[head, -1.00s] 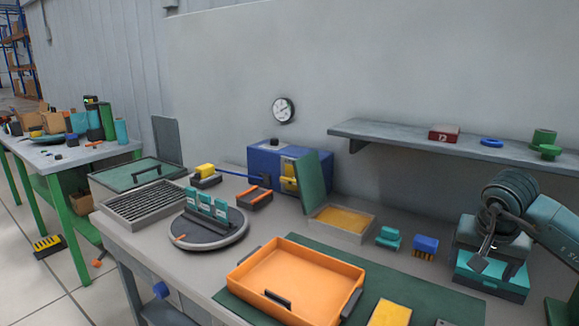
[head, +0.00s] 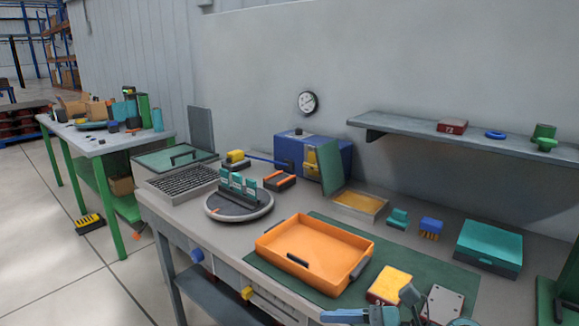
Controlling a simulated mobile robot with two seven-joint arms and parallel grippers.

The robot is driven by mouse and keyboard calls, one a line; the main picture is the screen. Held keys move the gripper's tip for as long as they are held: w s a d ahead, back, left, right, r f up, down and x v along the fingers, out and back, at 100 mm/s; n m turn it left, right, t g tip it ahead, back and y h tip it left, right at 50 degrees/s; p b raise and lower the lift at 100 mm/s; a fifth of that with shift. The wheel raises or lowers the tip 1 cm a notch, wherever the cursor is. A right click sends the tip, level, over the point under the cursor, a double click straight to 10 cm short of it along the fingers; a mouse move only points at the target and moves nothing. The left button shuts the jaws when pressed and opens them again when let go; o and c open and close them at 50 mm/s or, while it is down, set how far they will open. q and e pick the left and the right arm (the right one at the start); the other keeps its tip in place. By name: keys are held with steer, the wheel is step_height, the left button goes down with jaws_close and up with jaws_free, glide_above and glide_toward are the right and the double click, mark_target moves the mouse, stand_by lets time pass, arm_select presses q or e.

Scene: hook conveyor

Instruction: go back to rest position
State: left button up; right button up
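Parts of a teal and grey arm and gripper (head: 408,302), which look like my right one, show at the bottom edge, in front of a yellow-topped block and a grey plate. The gripper is cut off by the picture edge, and I cannot tell whether its fingers are apart. My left gripper is not in view. A teal box (head: 490,246) with a flat top stands at the right of the bench, with no gripper at it.
An orange tray (head: 270,243) lies on the green mat (head: 320,222). The yellow-topped block (head: 390,284) and grey plate (head: 443,303) are near the front. A round stand (head: 240,208) is at left. A shelf (head: 400,127) juts from the wall above the bench.

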arm_select(q)
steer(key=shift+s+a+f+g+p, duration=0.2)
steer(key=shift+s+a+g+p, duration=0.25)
steer(key=shift+p, duration=0.5)
arm_select(e)
steer(key=s+d+f+n+t+h, duration=0.3)
steer(key=s+f+n+h, duration=0.2)
steer(key=f+n, duration=0.4)
steer(key=s+d+f+n+t+h, duration=0.3)
steer(key=s+f+n+h, duration=0.3)
steer(key=f+n, duration=0.4)
steer(key=n+t+h, duration=0.1)
steer(key=n, duration=0.3)
steer(key=shift+s+d+n, duration=0.15)
steer(key=shift+s+n, duration=0.1)
steer(key=shift+n, duration=0.05)
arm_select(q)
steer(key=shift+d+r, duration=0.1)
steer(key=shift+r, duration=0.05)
